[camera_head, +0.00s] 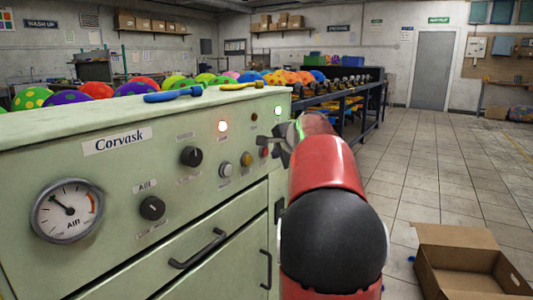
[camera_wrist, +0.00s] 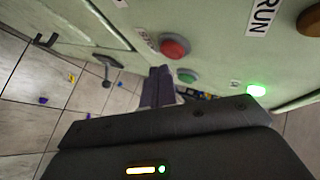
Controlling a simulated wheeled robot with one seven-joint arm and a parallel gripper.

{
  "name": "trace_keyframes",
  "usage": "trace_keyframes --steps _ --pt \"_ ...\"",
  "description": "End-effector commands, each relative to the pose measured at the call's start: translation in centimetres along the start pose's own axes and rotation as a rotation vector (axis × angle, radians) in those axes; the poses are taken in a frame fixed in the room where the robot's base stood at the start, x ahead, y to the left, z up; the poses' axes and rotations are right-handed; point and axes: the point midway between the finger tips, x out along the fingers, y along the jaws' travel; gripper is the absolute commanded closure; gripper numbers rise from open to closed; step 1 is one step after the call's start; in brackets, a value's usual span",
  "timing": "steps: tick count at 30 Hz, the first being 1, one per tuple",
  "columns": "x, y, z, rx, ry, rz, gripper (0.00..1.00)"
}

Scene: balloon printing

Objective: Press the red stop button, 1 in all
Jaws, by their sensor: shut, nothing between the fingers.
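The red button (camera_wrist: 174,46) shows in the wrist view on the pale green panel, beside a partly readable label. A small red button (camera_head: 264,152) also shows in the head view at the panel's right part, just left of my gripper. My gripper (camera_head: 276,148) is shut and empty, close in front of the panel. I cannot tell whether the fingers touch the panel. The red button is not covered in the wrist view.
A lit green lamp (camera_wrist: 256,90) is near the RUN label (camera_wrist: 264,15). An open cardboard box (camera_head: 460,270) lies on the floor at right.

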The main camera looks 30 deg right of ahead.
Motion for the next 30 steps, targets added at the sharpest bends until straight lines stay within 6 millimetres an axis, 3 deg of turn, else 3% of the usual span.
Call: trace_keyframes --steps 30 --pt "0.52 -0.52 0.43 -0.001 0.0 0.0 1.0"
